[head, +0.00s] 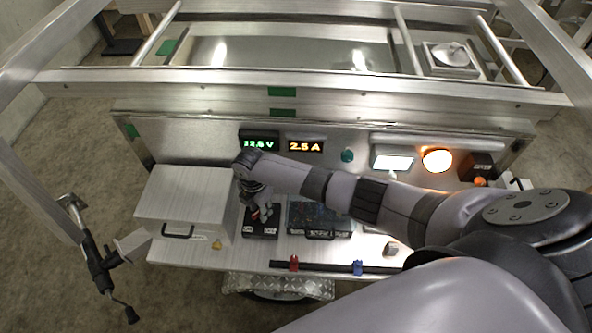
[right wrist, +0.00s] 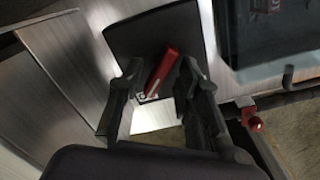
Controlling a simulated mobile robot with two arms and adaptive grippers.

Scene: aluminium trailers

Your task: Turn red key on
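The red key (right wrist: 162,72) is a red bar on a dark panel (right wrist: 150,30) in the right wrist view. It slants from lower left to upper right, with a small white label at its lower end. In the head view the dark panel (head: 261,228) carries two small white labels, and the key is mostly hidden by my gripper. My right gripper (right wrist: 163,68) is open, with one finger on each side of the key and visible gaps between. It also shows over the panel in the head view (head: 262,212). My left gripper is not in view.
A metal box (head: 185,200) stands left of the panel, and a dark case (head: 318,218) right of it. A black bar (head: 325,267) with red and blue clamps lies in front. Lit displays (head: 260,144), a green knob (head: 347,155) and lit lamps (head: 437,160) line the back wall.

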